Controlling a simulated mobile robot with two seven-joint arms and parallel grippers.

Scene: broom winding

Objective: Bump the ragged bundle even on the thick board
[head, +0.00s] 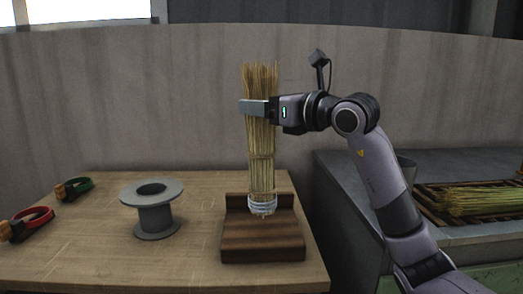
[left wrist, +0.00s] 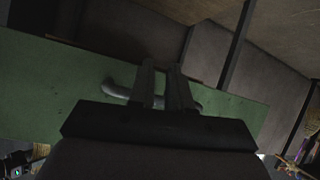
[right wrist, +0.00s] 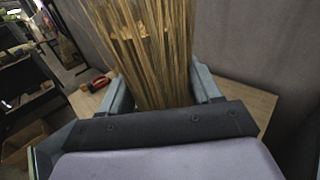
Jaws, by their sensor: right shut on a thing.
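The bundle of straw-coloured stalks (head: 262,160) stands nearly upright over the thick dark wooden board (head: 262,245). Pale wire turns (head: 262,205) ring its lower end, and its top is uneven. I cannot tell whether its bottom touches the board. My right gripper (head: 258,108) is shut around the upper part of the bundle; in the right wrist view the stalks (right wrist: 150,60) lie between the fingers. My left gripper (left wrist: 162,75) shows only in its own wrist view, with a narrow gap between its fingers and nothing seen held.
A grey spool (head: 155,215) stands on the wooden table (head: 100,260) left of the board. More stalks (head: 475,200) lie on a rack on the grey bench (head: 350,170) at right.

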